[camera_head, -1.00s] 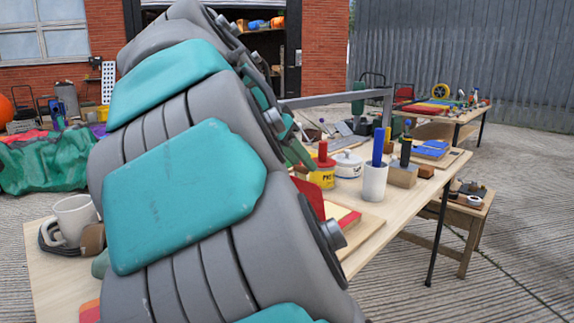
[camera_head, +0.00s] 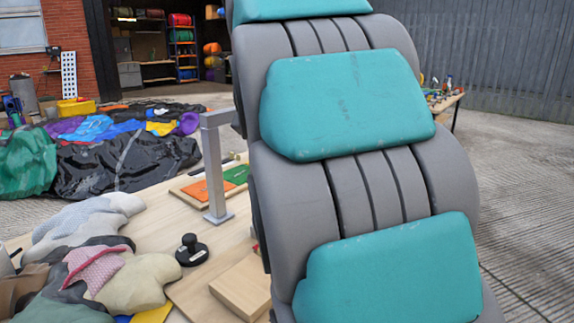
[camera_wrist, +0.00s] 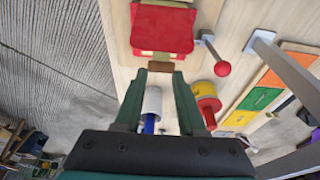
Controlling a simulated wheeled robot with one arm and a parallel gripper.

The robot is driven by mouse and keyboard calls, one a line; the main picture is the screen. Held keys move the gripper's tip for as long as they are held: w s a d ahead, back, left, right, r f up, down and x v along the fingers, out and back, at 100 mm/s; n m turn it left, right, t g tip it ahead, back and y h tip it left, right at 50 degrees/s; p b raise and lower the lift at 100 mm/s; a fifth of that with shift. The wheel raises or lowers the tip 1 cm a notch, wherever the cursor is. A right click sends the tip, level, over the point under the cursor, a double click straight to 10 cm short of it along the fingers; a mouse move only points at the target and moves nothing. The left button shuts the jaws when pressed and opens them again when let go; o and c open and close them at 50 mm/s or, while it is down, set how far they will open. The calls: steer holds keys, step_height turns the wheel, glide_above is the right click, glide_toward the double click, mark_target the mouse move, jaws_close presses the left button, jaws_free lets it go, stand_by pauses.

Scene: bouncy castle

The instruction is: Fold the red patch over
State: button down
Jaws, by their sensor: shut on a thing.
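The red patch (camera_wrist: 161,28) lies at the top middle of the wrist view on a pale board, with small whitish spots along its lower part. A brown tab (camera_wrist: 160,67) sits at its near edge. My gripper (camera_wrist: 160,72) has its green fingertips on either side of this tab and is shut on it. Whether the tab is part of the patch I cannot tell. In the head view my arm hides the gripper and the patch.
Beside my fingers are a white pot (camera_wrist: 152,103) with a blue handle and a red-yellow can (camera_wrist: 207,91). A red-knobbed tool (camera_wrist: 222,68) lies right of the patch. A grey metal frame (camera_head: 215,165), black knob (camera_head: 191,250) and cloth pile (camera_head: 95,255) occupy the table.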

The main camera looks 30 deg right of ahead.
stand_by(0.4)
steer(key=shift+c, duration=2.4)
jaws_free()
steer(key=shift+a, duration=0.1)
